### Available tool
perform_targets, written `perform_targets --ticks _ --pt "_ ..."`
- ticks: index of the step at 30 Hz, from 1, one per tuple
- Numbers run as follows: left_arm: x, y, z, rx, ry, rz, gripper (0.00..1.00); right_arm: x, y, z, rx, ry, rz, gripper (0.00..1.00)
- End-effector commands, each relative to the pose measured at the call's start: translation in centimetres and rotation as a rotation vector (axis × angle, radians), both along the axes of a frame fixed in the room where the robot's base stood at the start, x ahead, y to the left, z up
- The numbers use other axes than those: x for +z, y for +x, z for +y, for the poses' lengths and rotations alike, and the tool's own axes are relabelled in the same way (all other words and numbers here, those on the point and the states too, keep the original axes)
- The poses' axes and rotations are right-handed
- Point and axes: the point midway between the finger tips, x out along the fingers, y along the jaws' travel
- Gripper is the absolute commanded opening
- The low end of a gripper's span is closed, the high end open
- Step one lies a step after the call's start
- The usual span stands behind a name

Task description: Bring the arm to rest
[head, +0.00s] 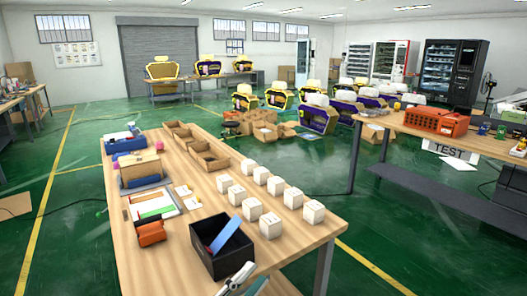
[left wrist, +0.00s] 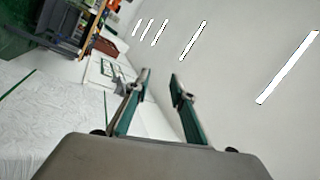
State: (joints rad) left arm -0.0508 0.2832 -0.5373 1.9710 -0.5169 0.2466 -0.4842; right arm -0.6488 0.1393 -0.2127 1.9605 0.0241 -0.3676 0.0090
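My left gripper (head: 250,279) shows at the bottom edge of the head view, in front of the near edge of the wooden table (head: 150,245) and close to the black box. In the left wrist view its two fingers (left wrist: 161,76) stand apart with nothing between them, so it is open and empty. That view is tilted and takes in the wall, ceiling lights and part of the room beyond the fingers. Most of the left arm is outside the head view. My right gripper is in neither view.
A black open box (head: 222,245) with a blue item (head: 224,232) inside stands at the table's near end. Several white cubes (head: 270,225) are beside it. An orange item (head: 151,233) lies to its left. Another table with a red crate (head: 436,122) stands right, across green floor.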

Motion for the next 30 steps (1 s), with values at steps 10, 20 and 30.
perform_targets --ticks 10,20,30 --pt "-21.2 -4.3 11.1 0.314 -0.298 0.809 0.24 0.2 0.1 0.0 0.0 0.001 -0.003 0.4" --pt "-32.6 -13.7 16.8 0.528 -0.469 1.231 0.24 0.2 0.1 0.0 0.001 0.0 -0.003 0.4" --pt "-33.7 -15.0 17.4 0.554 -0.489 1.277 0.24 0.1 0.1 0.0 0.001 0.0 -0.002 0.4"
